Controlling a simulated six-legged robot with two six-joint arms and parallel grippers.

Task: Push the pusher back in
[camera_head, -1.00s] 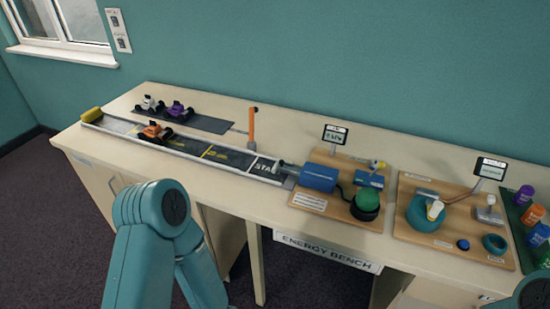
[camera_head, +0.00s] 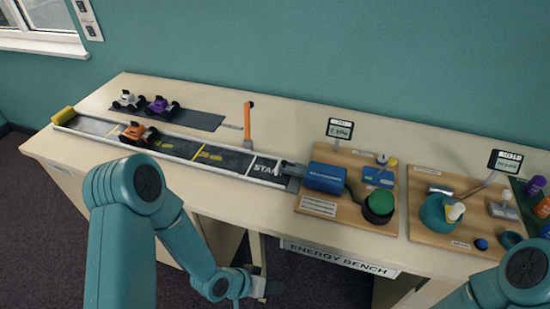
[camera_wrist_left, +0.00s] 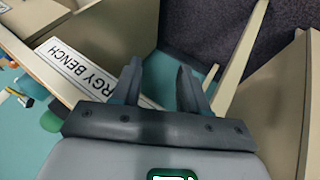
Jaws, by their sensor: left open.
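A grey pusher (camera_head: 292,168) sticks out of the left end of a blue cylinder (camera_head: 326,177) and reaches the START end of the track (camera_head: 215,157). The cylinder is fixed on a wooden board. My left gripper (camera_head: 268,287) is low in front of the bench, below its top edge and to the left of the ENERGY BENCH sign, well away from the pusher. In the left wrist view its two fingers (camera_wrist_left: 158,78) are apart with nothing between them. My right arm shows at the lower right, but its gripper is out of view.
An orange car (camera_head: 138,133) stands on the track, with white and purple cars on a dark mat behind. An orange post (camera_head: 248,124) stands behind the START end. A green button (camera_head: 379,201) is right of the cylinder. The bench front has an open bay.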

